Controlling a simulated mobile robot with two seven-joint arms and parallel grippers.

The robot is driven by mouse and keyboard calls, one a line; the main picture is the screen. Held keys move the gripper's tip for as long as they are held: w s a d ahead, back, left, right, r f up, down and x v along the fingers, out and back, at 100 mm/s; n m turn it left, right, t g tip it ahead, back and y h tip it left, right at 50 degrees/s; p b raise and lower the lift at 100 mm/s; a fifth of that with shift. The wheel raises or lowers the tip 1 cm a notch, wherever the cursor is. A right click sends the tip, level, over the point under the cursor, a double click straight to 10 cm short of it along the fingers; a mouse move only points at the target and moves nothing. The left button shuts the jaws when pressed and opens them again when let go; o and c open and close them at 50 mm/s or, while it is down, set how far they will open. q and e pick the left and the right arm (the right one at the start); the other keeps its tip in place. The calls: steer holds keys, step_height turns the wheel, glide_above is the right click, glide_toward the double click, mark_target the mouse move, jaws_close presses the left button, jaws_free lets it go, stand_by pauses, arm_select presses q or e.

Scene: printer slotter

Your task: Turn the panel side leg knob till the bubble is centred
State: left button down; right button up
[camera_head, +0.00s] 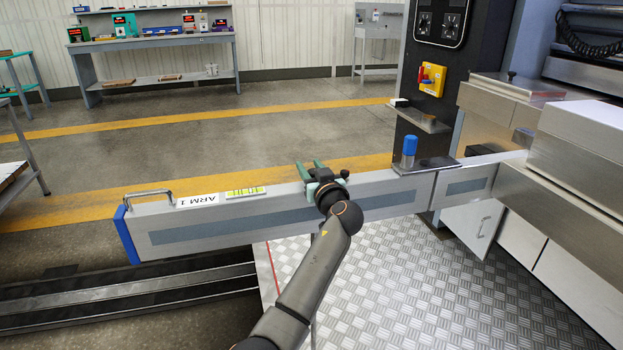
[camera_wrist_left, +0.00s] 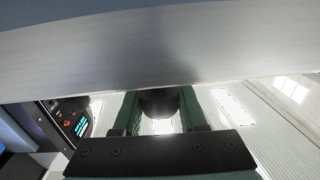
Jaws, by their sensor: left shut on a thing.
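A long grey beam labelled ARM 1 (camera_head: 168,233) runs across the middle of the head view, with a blue end cap at its left. A yellow-green bubble level (camera_head: 245,192) lies on its top; the bubble's place is too small to read. My left gripper (camera_head: 309,169) overlaps the beam's upper edge, right of the level. In the left wrist view its green fingers stand on both sides of a dark round knob (camera_wrist_left: 158,103), close against the beam (camera_wrist_left: 130,45). The gripper is shut on this knob. The head view hides the knob. My right gripper is out of view.
A blue-topped cylinder (camera_head: 409,150) stands on the beam near the dark control column (camera_head: 432,72). A metal handle (camera_head: 148,196) sits at the beam's left end. Steel cabinets fill the right. Tread-plate floor (camera_head: 400,290) lies in front; open floor lies behind.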

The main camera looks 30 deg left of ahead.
arm_select(q)
steer(key=shift+s+a+n+g+y+b, duration=0.1)
steer(key=shift+s+n+g+y+b, duration=0.15)
steer(key=shift+n+g+y+b, duration=0.55)
steer(key=shift+s+a+n+g+y+b, duration=0.1)
steer(key=shift+s+n+g+y+b, duration=0.2)
steer(key=shift+n+g+b, duration=1.05)
steer(key=shift+s+a+n+g+y+b, duration=0.15)
steer(key=shift+n+g+y+b, duration=0.45)
steer(key=shift+g+b, duration=0.9)
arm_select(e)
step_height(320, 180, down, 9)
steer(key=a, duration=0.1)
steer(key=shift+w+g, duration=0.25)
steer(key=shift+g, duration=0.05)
arm_select(q)
steer(key=shift+s+n+g, duration=0.2)
steer(key=shift+n+g, duration=0.55)
steer(key=shift+g, duration=0.6)
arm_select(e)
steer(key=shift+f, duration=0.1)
arm_select(q)
steer(key=shift+c, duration=2.3)
jaws_free()
